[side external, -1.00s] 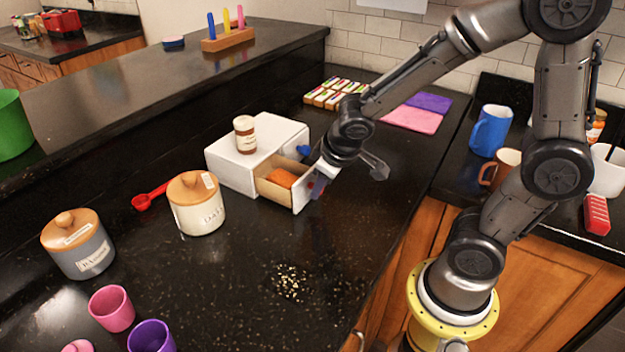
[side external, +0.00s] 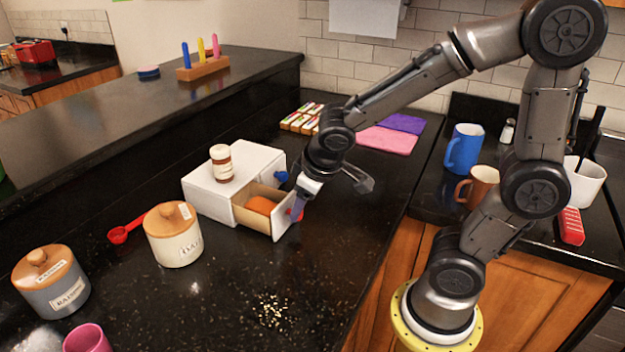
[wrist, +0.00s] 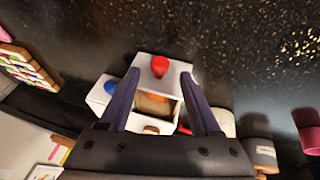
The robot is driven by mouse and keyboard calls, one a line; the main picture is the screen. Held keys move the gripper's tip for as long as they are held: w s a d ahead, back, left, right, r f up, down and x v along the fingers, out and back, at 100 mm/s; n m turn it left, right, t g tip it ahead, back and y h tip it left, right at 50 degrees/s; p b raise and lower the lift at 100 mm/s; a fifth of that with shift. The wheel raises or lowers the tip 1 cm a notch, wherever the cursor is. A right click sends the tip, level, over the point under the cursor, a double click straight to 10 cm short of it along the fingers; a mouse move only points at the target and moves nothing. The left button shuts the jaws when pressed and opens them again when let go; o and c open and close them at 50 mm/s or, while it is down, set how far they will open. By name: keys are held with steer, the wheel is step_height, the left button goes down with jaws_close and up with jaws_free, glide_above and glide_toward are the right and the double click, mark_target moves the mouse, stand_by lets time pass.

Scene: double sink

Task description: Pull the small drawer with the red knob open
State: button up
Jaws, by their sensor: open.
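A small white box with drawers (side external: 212,193) stands on the black counter. Its drawer with the red knob is pulled out, and the white drawer front (side external: 284,224) stands apart from the box. An orange item (side external: 260,205) lies inside the drawer. The red knob (side external: 297,214) shows beside my gripper (side external: 298,207). In the wrist view the red knob (wrist: 160,66) lies in the gap between the fingertips of my gripper (wrist: 160,74). The fingers are spread, with space on both sides of the knob.
A brown-and-white jar (side external: 221,165) stands on the box. A blue knob (side external: 281,176) marks another drawer, which is closed. A cream canister (side external: 174,240) and a red scoop (side external: 126,232) are to the left. Counter in front of the drawer is clear except for scattered crumbs (side external: 270,310).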

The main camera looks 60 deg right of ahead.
steer(key=v, duration=1)
steer(key=shift+r, duration=0.1)
steer(key=s+f+t+y, duration=0.1)
steer(key=s+y, duration=0.1)
steer(key=s, duration=0.7)
steer(key=shift+s+a+f, duration=0.3)
steer(key=shift+s+a, duration=0.05)
steer(key=shift+a, duration=0.1)
